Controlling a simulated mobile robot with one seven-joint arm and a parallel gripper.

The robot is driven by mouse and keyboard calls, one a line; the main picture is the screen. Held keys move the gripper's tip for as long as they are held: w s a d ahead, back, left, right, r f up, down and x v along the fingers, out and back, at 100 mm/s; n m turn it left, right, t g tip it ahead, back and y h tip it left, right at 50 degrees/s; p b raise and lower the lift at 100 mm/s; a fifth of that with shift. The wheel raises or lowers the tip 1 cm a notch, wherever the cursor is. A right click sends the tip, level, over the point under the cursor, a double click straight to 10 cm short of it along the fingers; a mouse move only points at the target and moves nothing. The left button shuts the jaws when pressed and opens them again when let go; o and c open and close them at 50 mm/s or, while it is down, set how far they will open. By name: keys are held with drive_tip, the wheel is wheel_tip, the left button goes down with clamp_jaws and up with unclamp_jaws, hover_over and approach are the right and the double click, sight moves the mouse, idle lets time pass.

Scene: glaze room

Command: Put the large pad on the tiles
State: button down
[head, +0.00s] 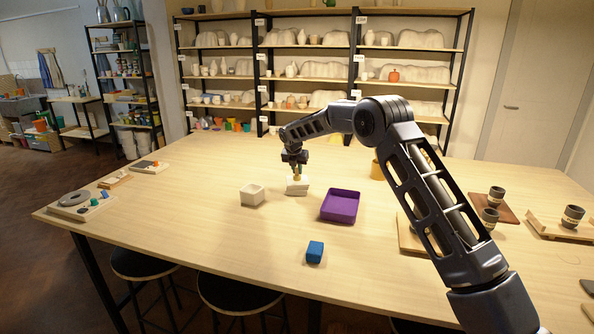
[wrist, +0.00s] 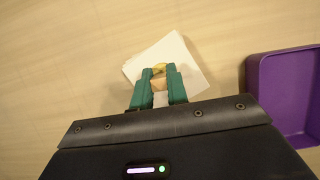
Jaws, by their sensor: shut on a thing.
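My gripper (head: 296,174) points down right over the stack. In the wrist view its green fingers (wrist: 159,78) are shut on a small yellow and tan piece (wrist: 159,70), which I take to be the large pad. The fingers hide most of it. I cannot tell whether it touches the top tile.
The purple tray (head: 340,207) stands close on the right and a white square bowl (head: 252,195) on the left. A blue block (head: 315,252) lies nearer. Dark cups (head: 573,216) stand at the right. The table's left middle is clear.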

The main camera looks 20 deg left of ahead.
drive_tip(key=shift+f, duration=0.15)
drive_tip(key=c, duration=1.4)
unclamp_jaws()
drive_tip(key=v, duration=1.2)
drive_tip(key=shift+r, duration=0.25)
